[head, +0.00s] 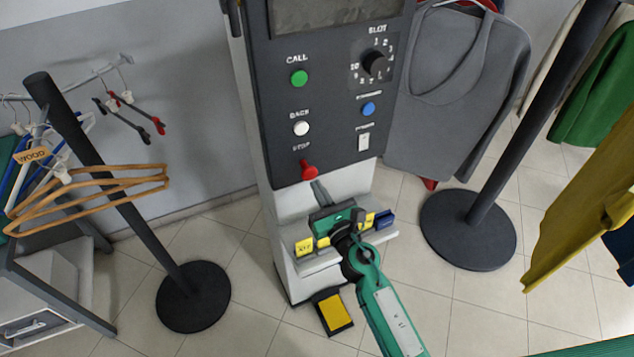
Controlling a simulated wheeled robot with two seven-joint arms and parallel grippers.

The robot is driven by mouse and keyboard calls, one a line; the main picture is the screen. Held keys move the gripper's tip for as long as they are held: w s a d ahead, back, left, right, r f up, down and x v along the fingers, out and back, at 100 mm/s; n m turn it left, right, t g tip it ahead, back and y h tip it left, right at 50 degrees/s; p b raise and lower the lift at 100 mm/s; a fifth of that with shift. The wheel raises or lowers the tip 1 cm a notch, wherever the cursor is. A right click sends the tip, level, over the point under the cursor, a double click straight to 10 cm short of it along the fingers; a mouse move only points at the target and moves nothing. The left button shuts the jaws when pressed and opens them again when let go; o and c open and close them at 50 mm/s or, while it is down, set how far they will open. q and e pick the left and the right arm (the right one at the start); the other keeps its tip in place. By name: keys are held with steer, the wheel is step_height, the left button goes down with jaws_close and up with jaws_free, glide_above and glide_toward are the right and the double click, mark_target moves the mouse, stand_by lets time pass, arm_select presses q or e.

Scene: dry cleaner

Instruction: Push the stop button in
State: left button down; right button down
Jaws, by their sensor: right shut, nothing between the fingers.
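The red stop button (308,170) sticks out from the lower left of the dark control panel (330,120), under the label STOP. My right gripper (316,186) is just below the button, its shut, empty fingers pointing up toward the panel. I cannot tell whether the fingertips touch the button. My right arm comes in from the bottom, green and dark. My left gripper is not in view.
The panel also holds a green call button (299,78), a white back button (301,129), a blue button (368,108), a white switch (363,142) and a slot knob (374,64). Rack posts stand on both sides, with hangers (90,185) left and a grey garment (450,90) right.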

steer(key=shift+w+a, duration=0.2)
steer(key=shift+w, duration=0.4)
steer(key=shift+w, duration=0.1)
